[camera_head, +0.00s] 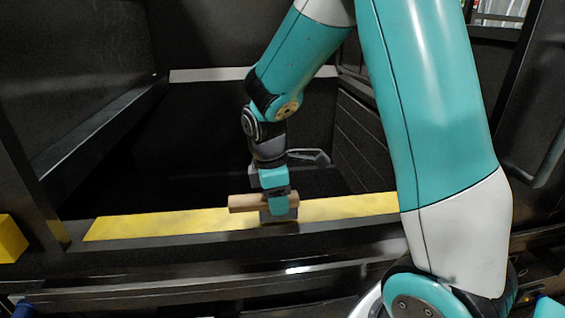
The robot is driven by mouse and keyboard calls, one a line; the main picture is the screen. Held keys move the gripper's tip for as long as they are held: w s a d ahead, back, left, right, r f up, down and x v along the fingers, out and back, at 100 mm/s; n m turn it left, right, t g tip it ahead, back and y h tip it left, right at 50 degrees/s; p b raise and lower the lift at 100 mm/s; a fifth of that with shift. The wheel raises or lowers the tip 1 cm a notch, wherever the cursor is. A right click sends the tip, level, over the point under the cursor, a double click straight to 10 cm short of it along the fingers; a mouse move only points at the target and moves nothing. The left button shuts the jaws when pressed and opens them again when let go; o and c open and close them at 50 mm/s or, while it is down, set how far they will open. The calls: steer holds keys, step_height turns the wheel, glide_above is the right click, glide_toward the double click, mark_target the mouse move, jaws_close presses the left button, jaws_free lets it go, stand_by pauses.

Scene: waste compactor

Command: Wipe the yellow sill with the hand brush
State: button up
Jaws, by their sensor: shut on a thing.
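The yellow sill (160,225) is a long flat strip running left to right across the middle of the view, in front of the dark compactor opening. My gripper (277,205) is over the sill, a little right of its middle, pointing down. It is shut on the hand brush (245,203), which has a light wooden body lying roughly along the sill. The dark lower part of the brush is at the sill's surface; whether it touches cannot be told. My gripper hides part of the brush, and my arm hides the sill's right end.
The dark hollow of the compactor lies behind the sill, with side walls left and right and a pale bar (210,75) at the back. A black ledge (200,243) runs in front of the sill. A yellow block (12,240) is at the far left.

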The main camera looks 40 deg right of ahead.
step_height(320, 180, up, 2)
steer(key=shift+s+p, duration=0.1)
steer(key=shift+p, duration=0.2)
step_height(320, 180, up, 5)
steer(key=p, duration=0.4)
steer(key=shift+p, duration=0.3)
steer(key=shift+f, duration=0.1)
